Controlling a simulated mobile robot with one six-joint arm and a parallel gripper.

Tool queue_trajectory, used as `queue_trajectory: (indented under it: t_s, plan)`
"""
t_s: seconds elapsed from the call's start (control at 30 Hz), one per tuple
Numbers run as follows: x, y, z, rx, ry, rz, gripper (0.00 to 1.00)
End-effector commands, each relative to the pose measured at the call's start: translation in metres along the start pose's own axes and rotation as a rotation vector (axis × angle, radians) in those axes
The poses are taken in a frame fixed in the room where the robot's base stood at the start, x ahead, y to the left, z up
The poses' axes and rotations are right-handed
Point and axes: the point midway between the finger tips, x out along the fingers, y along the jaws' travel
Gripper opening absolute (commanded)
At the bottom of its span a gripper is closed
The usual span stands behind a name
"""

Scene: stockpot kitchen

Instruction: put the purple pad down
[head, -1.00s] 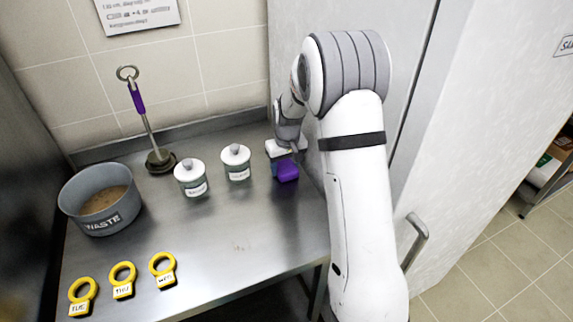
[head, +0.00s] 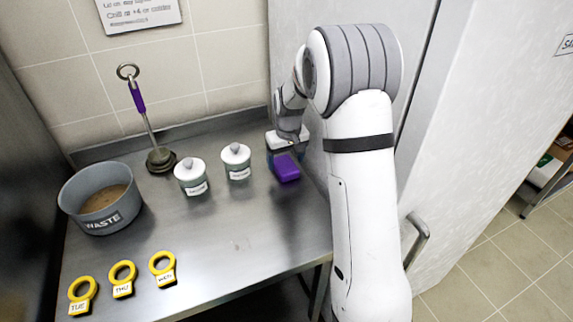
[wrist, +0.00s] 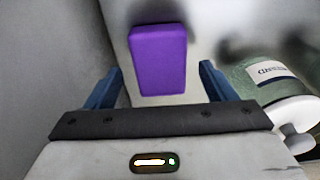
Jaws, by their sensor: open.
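The purple pad (head: 286,168) lies on the steel counter (head: 235,235), at its right side by the white cabinet. In the wrist view the purple pad (wrist: 158,60) sits ahead of my gripper (wrist: 160,82), with clear gaps between it and both blue fingers. My gripper is open and holds nothing.
Two lidded jars (head: 191,177) (head: 236,161) stand left of the pad; one is close to the right finger in the wrist view. A waste pot (head: 100,215), a purple-handled tool (head: 148,120) and yellow ring tags (head: 122,279) are further left. The front middle counter is clear.

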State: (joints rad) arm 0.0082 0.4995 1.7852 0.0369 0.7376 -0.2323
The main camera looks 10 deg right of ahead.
Motion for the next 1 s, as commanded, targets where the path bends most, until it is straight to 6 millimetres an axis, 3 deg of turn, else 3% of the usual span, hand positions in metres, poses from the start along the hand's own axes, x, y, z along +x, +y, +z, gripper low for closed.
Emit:
queue_trajectory:
  t_s: [0.3, 0.6, 0.77, 1.0]
  plan:
    - [-0.068, 0.001, -0.001, 0.001, 0.004, 0.001, 0.77]
    - [-0.100, -0.001, 0.009, 0.008, 0.006, 0.002, 0.77]
    - [-0.131, -0.012, 0.053, 0.038, 0.026, 0.010, 0.77]
    - [-0.167, -0.036, 0.159, 0.106, 0.064, 0.025, 0.77]
